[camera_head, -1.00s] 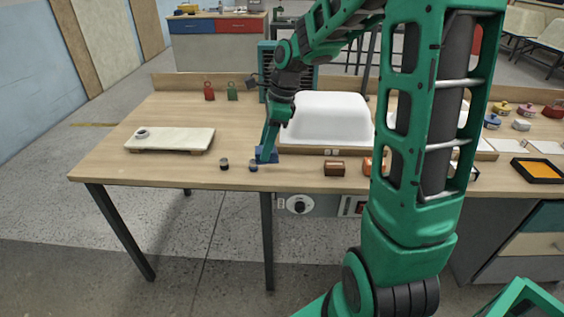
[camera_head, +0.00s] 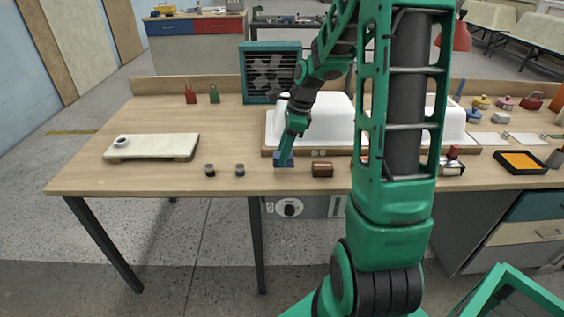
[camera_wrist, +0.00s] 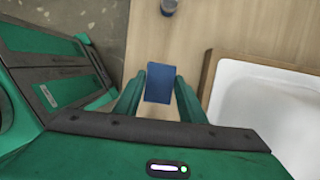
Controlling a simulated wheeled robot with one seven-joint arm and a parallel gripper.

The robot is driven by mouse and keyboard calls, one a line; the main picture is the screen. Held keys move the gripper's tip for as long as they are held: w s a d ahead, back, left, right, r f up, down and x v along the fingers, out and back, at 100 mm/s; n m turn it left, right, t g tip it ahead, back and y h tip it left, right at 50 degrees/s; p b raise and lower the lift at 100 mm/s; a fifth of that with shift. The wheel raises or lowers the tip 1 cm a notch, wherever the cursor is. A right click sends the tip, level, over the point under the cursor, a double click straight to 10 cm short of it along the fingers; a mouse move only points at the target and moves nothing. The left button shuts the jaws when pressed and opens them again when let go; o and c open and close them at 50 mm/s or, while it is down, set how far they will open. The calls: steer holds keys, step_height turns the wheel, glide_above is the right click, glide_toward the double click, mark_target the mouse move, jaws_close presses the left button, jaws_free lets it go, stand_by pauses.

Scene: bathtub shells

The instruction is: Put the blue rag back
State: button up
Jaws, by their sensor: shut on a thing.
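The blue rag (camera_wrist: 160,82) is a small flat blue piece between the fingertips of my gripper (camera_wrist: 158,92) in the wrist view. In the head view the rag (camera_head: 284,160) shows at the front of the wooden table, and my gripper (camera_head: 288,147) reaches down onto it from above. The gripper is shut on the rag. The rag is at or just above the tabletop; I cannot tell whether it touches. It is just in front of the wooden base of the white tub shell (camera_head: 320,120).
Two small dark-topped jars (camera_head: 240,170) stand left of the rag. A brown block (camera_head: 322,169) is close on its right. A pale board (camera_head: 152,147) lies at the left. A fan box (camera_head: 270,72) stands behind. The table's middle left is clear.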

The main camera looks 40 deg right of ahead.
step_height(320, 180, down, 4)
steer(key=shift+f, duration=0.1)
stand_by(0.4)
steer(key=o, duration=1)
steer(key=shift+o, duration=0.2)
